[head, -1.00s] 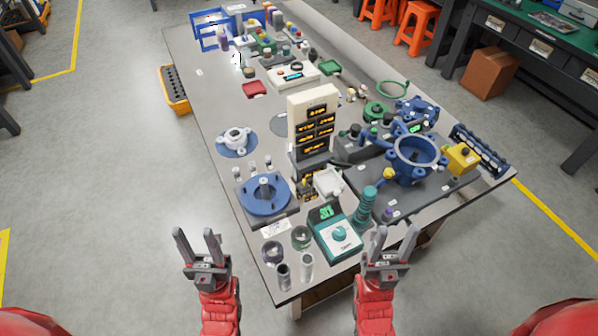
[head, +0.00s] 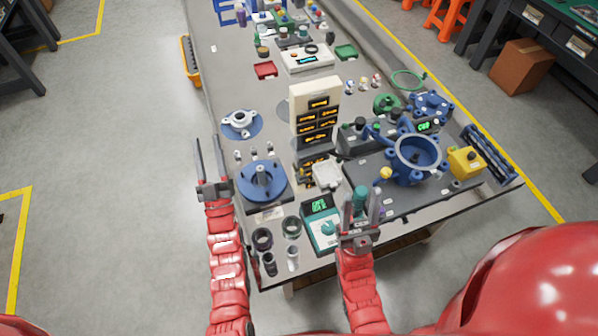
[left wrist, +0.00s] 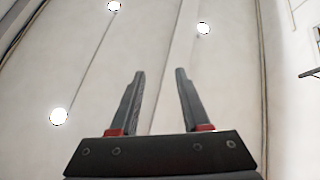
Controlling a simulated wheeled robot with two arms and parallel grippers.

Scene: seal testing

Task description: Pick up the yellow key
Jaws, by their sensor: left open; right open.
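I cannot make out a yellow key for certain. A small yellow patch (head: 306,171) shows at the foot of the white display tower (head: 314,88), partly hidden by a white block; its shape is too small to tell. My left gripper (head: 208,152) is open and empty, pointing up at the table's left edge, left of the blue round fixture (head: 262,181). The left wrist view shows its open fingers (left wrist: 160,88) against the ceiling. My right gripper (head: 361,208) is open over the front edge, in front of the teal cylinder (head: 360,193), with nothing visibly held.
A teal dial box (head: 323,228) and several small cups stand at the front edge. A blue ring fixture (head: 418,157), a yellow box (head: 465,162) and a dark rack (head: 490,155) fill the right side. The table's left strip (head: 222,85) is mostly clear.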

